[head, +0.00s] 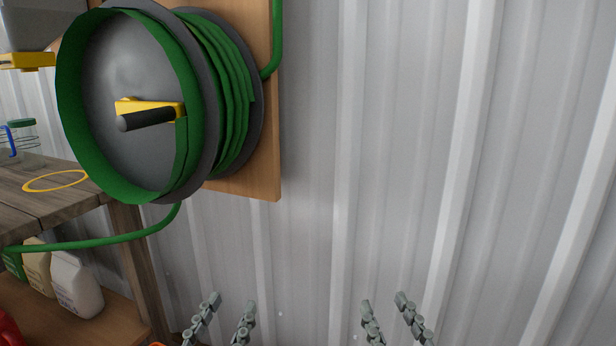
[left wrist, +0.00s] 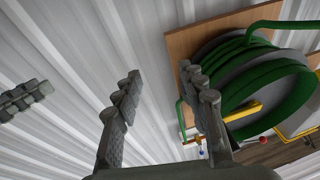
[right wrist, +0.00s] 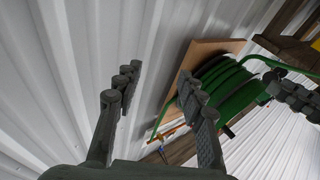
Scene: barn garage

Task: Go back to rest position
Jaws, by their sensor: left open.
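My left gripper (head: 232,302) is at the bottom of the head view, left of centre, with its two grey fingers apart and nothing between them. In the left wrist view (left wrist: 163,78) its fingers also stand apart and empty. My right gripper (head: 385,303) is at the bottom of the head view, right of centre, with its fingers apart. In the right wrist view (right wrist: 158,76) nothing is between them. Both grippers are side by side with a clear gap, in front of the metal wall. The arms behind them are out of the head view.
A green hose reel (head: 125,70) on a wooden board (head: 250,190) hangs on the corrugated wall (head: 390,150) at upper left. The wall at right is bare.

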